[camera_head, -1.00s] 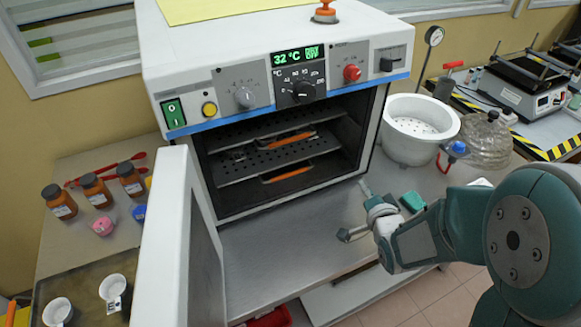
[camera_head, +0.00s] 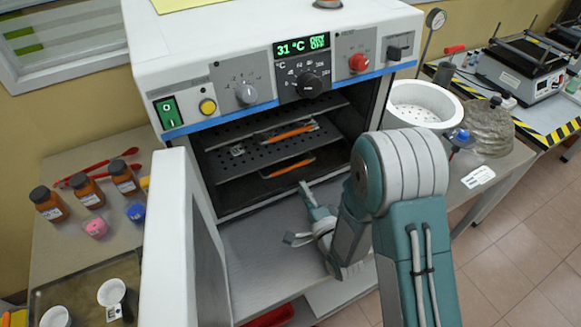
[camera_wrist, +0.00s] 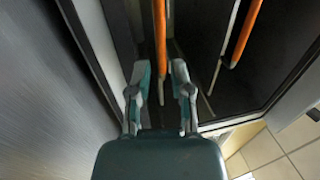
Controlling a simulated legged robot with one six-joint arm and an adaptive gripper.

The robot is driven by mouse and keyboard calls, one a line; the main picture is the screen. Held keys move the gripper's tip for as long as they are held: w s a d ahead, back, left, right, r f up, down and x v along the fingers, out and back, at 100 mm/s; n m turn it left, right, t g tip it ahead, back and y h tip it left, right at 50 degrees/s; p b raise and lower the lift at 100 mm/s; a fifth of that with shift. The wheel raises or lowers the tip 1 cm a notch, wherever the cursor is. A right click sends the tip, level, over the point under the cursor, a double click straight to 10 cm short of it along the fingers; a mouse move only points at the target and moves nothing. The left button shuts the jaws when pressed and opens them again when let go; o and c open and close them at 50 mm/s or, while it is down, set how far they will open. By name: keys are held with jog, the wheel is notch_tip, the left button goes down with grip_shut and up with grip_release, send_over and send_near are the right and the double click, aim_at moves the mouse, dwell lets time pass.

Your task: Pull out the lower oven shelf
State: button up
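The oven (camera_head: 215,30) stands with its door (camera_head: 172,235) open at the left. Inside are an upper perforated shelf (camera_head: 240,129) and a lower perforated shelf (camera_head: 262,155). The lower orange handle (camera_head: 288,168) is at the lower shelf's front edge; the upper orange handle (camera_head: 290,132) is above it. My gripper (camera_head: 308,217) is open and empty, in front of the oven opening and below the lower handle. In the wrist view, the nearer orange handle (camera_wrist: 160,40) lines up between my open fingers (camera_wrist: 160,90); contact cannot be told.
A white perforated bowl (camera_head: 425,97) and a clear jug (camera_head: 488,130) stand right of the oven. Brown bottles (camera_head: 85,188) and white cups (camera_head: 112,292) are on the left bench. The steel counter (camera_head: 260,270) before the oven is largely clear.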

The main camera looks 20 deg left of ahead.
aim_at(291, 168)
jog(key=x, duration=0.7)
jog(key=shift+a, duration=0.3)
jog(key=shift+d, duration=0.1)
grip_shut()
